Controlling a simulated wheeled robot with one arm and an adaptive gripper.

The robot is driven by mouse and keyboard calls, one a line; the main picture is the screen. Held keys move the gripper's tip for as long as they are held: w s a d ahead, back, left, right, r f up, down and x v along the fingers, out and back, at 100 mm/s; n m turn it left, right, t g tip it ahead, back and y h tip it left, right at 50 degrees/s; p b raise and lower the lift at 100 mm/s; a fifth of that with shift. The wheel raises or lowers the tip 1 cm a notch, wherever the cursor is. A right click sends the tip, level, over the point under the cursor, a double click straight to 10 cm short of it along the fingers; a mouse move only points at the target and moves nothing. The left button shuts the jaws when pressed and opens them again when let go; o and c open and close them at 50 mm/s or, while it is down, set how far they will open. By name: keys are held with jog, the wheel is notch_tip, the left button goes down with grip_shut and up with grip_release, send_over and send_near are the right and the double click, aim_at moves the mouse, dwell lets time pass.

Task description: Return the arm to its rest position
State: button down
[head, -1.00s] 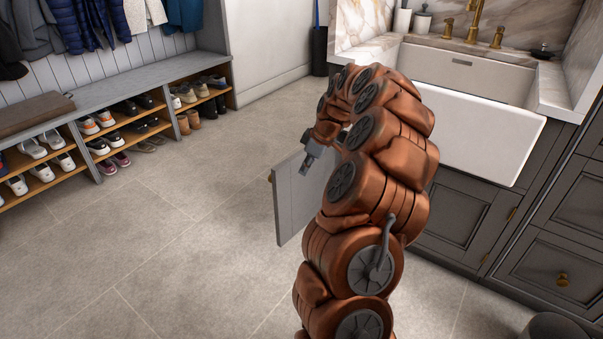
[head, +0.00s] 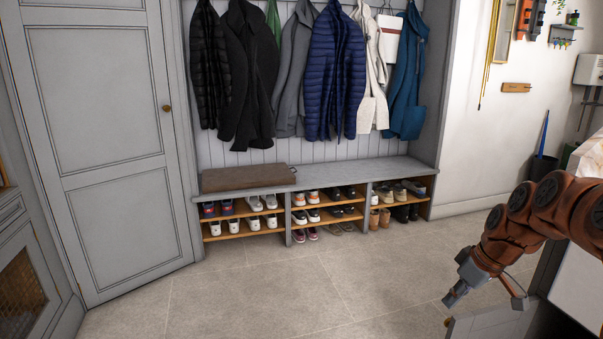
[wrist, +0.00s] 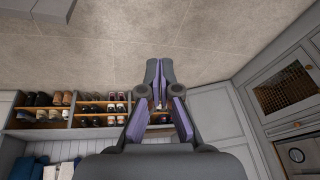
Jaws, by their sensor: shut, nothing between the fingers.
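My arm (head: 540,215), copper-coloured, reaches in from the right edge of the head view and bends down toward the floor. My gripper (head: 452,298) is at its end, grey, pointing down and left above an open grey cabinet door (head: 490,325). In the wrist view my gripper (wrist: 159,90) shows dark fingers with purple pads, the tips together with nothing held. I cannot tell from these views how near the fingers are to the cabinet door.
A boot bench (head: 350,172) with several pairs of shoes stands at the back, with coats (head: 335,70) above. A tall grey door (head: 100,130) is at left. The white sink (head: 580,275) is close to my arm at right. The tiled floor (head: 270,295) between is clear.

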jog(key=s+a+r+m+g+p, duration=0.1)
jog(key=s+a+r+g+p, duration=0.1)
jog(key=s+a+r+p, duration=1.1)
jog(key=s+a+r+m+g+h+p, duration=0.1)
jog(key=s+a+r+m+p, duration=0.1)
jog(key=s+r+p, duration=0.3)
jog(key=s+a+r+m+g+h+p, duration=0.1)
jog(key=s+r+p, duration=0.5)
jog(key=s, duration=0.7)
jog(key=shift+a+r+m+h+p, duration=0.35)
jog(key=shift+a+m+p, duration=0.4)
jog(key=shift+a, duration=0.4)
jog(key=shift+s+a, duration=0.1)
